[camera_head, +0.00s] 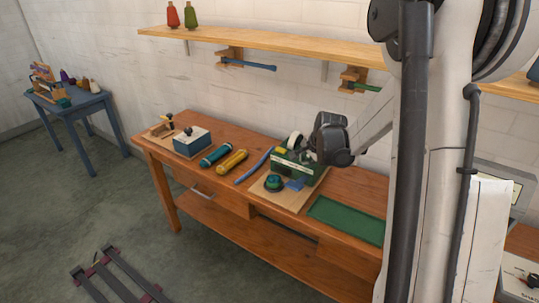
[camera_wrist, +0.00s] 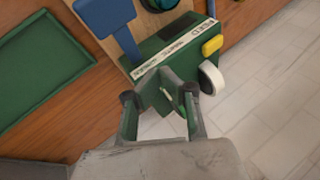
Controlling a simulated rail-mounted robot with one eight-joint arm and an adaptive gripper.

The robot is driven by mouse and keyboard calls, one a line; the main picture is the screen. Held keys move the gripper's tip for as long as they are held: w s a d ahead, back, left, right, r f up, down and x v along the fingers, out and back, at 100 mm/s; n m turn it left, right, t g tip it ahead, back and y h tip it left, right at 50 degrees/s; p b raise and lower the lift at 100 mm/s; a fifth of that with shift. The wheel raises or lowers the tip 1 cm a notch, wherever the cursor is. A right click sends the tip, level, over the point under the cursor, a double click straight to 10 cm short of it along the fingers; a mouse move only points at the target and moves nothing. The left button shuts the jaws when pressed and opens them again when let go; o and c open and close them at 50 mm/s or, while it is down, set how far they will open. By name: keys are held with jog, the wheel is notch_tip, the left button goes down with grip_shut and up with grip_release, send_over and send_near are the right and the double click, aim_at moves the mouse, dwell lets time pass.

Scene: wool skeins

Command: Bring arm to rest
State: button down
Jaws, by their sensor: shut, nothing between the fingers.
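My gripper (camera_head: 322,157) is over the workbench (camera_head: 232,197), at the end of my arm, close to a green machine (camera_head: 306,170) with a white wheel (camera_head: 295,139). In the wrist view my gripper (camera_wrist: 165,92) points at the machine's green body (camera_wrist: 170,50), which carries a white label strip. Its fingers are shut and hold nothing. I cannot tell whether the fingertips touch the machine. The yellow button (camera_wrist: 212,46) and the white wheel (camera_wrist: 211,78) lie to the right of the fingers.
A green tray (camera_head: 345,220) lies right of the machine. A blue lever (camera_head: 294,185) and teal skein (camera_head: 274,183) are in front. Teal and yellow rolls (camera_head: 232,161) and a blue box (camera_head: 192,142) lie left. A shelf (camera_head: 265,43) runs above. Floor at left is mostly open.

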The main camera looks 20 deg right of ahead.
jog(key=s+a+r+n, duration=0.7)
jog(key=s+a+r, duration=0.7)
jog(key=s+a+n, duration=0.3)
jog(key=s+a, duration=0.1)
jog(key=s, duration=0.4)
jog(key=s+a+n, duration=0.3)
jog(key=s+a, duration=0.1)
jog(key=s, duration=0.5)
jog(key=shift+s+a+r+n+t, duration=0.15)
jog(key=shift+s+a+n+t, duration=0.15)
jog(key=shift+a+n, duration=0.1)
